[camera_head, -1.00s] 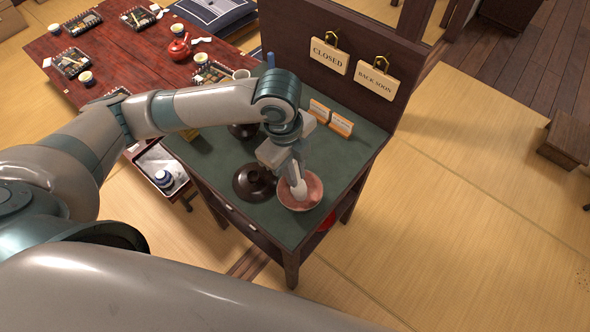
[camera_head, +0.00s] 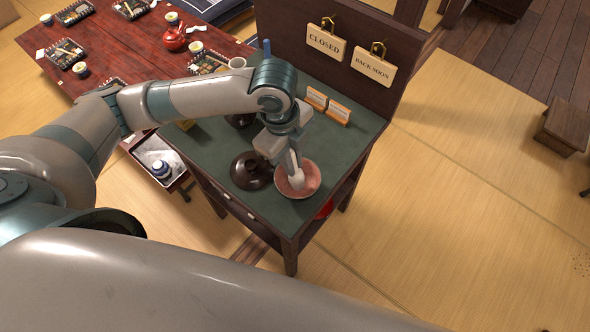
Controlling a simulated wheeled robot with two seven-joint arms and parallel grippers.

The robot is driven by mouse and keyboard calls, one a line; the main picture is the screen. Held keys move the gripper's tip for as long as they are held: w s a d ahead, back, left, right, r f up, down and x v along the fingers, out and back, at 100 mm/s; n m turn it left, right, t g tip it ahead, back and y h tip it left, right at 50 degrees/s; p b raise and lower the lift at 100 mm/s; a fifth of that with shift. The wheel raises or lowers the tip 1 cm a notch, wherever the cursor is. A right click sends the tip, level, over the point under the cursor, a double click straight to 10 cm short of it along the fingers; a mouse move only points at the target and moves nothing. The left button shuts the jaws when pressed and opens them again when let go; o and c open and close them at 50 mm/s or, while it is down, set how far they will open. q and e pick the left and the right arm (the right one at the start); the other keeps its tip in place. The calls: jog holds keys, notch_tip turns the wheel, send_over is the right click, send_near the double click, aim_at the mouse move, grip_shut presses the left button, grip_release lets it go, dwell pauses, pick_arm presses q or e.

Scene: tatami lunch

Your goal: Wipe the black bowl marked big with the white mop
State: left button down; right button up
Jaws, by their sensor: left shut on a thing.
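My left gripper (camera_head: 293,158) points down over the green-topped stand and is shut on the white mop (camera_head: 297,181). The mop's pale head is low inside a bowl with a reddish-pink inside (camera_head: 312,178); I cannot tell if it touches the surface. A dark, glossy round piece (camera_head: 247,173), a bowl or lid, sits just left of the pink bowl. Another dark round piece (camera_head: 240,121) is farther back, partly hidden by my left arm. I cannot read a "big" mark on any of them. My right gripper is out of view.
The stand's green top (camera_head: 347,92) has a back board with hanging signs (camera_head: 326,42) and small orange-and-white cards (camera_head: 338,112). A red table (camera_head: 120,55) with dishes lies beyond. Tatami floor (camera_head: 470,150) at right is open.

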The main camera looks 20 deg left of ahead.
pick_arm(q)
jog(key=shift+r+n+p, duration=0.15)
jog(key=shift+n+p, duration=0.15)
jog(key=shift+p, duration=0.25)
jog(key=n+p, duration=0.5)
jog(key=p, duration=0.3)
jog(key=shift+r+n+t, duration=0.1)
jog(key=shift+n+t, duration=0.2)
jog(key=shift+w+p, duration=0.1)
jog(key=shift+p, duration=0.3)
jog(key=shift+f+n, duration=0.3)
jog(key=shift+n, duration=0.1)
